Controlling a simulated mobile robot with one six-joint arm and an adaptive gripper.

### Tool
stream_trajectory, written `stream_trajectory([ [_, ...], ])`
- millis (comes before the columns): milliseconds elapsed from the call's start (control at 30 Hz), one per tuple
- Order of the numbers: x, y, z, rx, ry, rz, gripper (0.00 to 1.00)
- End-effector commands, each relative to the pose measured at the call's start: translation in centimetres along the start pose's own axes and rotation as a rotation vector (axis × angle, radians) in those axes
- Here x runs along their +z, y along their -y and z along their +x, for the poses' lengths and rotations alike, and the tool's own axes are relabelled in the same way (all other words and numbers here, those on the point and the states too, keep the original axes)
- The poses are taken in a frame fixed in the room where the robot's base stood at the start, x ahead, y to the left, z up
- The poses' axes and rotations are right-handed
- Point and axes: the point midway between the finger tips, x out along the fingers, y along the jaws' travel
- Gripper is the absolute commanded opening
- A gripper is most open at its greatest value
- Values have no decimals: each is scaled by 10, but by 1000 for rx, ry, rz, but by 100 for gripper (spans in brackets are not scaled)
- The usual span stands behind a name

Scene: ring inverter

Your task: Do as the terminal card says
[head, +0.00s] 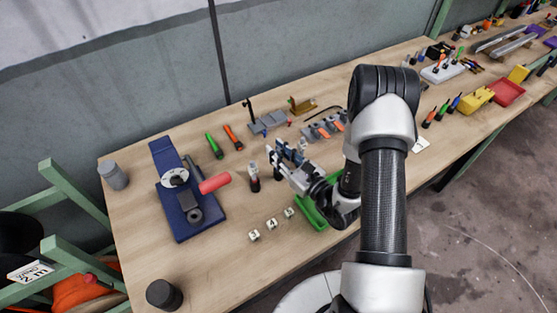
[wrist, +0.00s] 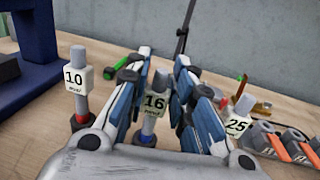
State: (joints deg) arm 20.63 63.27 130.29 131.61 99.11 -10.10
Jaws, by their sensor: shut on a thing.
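My gripper (wrist: 155,75) has its fingers on both sides of a grey post with a white tag marked 16 (wrist: 155,102) and a blue band near its foot, and is shut on it. In the head view my gripper (head: 279,158) is above the near middle of the bench. A similar post tagged 10 (wrist: 77,80), with a red foot, stands left of the fingers, apart from them; it also shows in the head view (head: 253,177). A tag marked 25 (wrist: 237,126) is to the right. A white card (head: 420,144) lies right of my arm; its text is too small to read.
A blue press (head: 187,205) with a red handle (head: 215,183) stands at the left. Several small white cubes (head: 271,224) and a green tray (head: 311,214) are at the front edge. Grey blocks with orange parts (head: 322,129) sit behind my gripper. A dark cylinder (head: 164,294) stands front left.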

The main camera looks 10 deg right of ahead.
Motion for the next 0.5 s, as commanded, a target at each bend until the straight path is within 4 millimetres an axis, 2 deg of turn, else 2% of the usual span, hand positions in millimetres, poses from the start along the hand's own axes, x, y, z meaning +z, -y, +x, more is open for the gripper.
stream_trajectory([
  [100,0,0,0,0,-1,0,0],
  [500,1,0,0,1,0,0,0],
])
